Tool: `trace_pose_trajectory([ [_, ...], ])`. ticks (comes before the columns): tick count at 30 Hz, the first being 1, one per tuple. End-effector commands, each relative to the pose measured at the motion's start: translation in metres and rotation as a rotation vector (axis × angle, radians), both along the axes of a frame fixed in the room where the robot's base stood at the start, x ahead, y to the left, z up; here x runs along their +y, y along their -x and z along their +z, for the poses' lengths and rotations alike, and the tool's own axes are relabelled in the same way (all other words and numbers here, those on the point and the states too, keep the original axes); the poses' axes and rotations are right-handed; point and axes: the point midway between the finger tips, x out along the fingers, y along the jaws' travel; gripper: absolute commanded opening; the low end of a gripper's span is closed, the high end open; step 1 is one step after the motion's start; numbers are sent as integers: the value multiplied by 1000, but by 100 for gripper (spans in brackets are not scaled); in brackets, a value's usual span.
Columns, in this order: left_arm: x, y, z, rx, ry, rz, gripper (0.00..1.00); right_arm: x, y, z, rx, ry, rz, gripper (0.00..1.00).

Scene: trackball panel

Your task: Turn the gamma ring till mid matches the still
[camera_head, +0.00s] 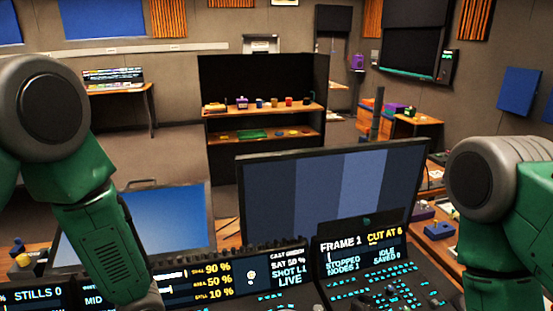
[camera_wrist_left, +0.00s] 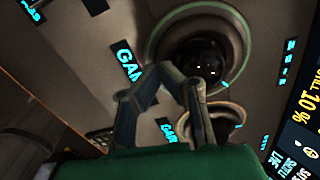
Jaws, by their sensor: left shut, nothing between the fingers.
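In the left wrist view, a dark ball (camera_wrist_left: 203,62) sits inside a large ring with a green edge (camera_wrist_left: 243,42). A partly hidden label starting "GA" (camera_wrist_left: 127,62) lies left of it. My left gripper (camera_wrist_left: 163,72) is shut and empty, its tips at the ring's lower left; I cannot tell if they touch it. A smaller round control (camera_wrist_left: 226,118) is partly behind the right finger. In the head view, the panel display (camera_head: 215,282) reads 90 %, 50 % and 10 %. The "MID" readout (camera_head: 94,300) is partly covered by my left arm. My right gripper is out of view.
A monitor with blue vertical bands (camera_head: 335,190) stands behind the panel, and a plain blue screen (camera_head: 140,230) stands to its left. A right-hand display (camera_head: 362,245) reads "FRAME 1" and "CUT AT 6". Several lit keys (camera_head: 385,290) lie below it. A shelf (camera_head: 262,112) stands farther back.

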Motion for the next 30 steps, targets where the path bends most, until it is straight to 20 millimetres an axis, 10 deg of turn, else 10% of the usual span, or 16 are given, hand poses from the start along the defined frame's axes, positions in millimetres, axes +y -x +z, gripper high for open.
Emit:
trace_pose_trajectory([
  [30, 0, 0, 80, 0, 0, 0, 0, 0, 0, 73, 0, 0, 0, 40],
])
